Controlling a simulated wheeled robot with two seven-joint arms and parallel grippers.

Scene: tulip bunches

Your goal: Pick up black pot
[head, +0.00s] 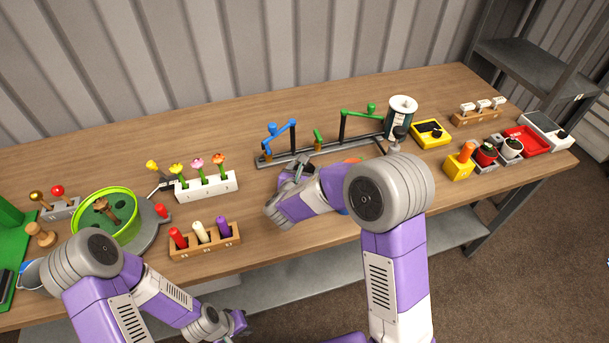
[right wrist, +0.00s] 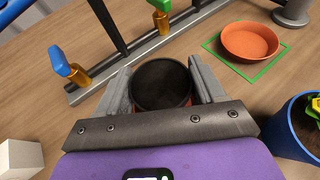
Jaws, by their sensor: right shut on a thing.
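A round pot with a black top (right wrist: 161,84) sits between the two grey fingers of my right gripper in the right wrist view. An orange-red edge shows under its dark top. My right gripper (right wrist: 160,88) is shut on it, a finger on each side. In the head view my right gripper (head: 292,172) is low over the middle of the table, and the arm hides the pot. Whether the pot touches the table is unclear. My left gripper (head: 236,322) is at the bottom, in front of the table; its jaws are too small to read.
A rail with blue and green levers (head: 318,150) runs behind my right gripper. An orange saucer (right wrist: 250,42) lies on a green-outlined square. A blue pot with a plant (right wrist: 292,135) stands close on the right. A white block (right wrist: 20,158) is at left.

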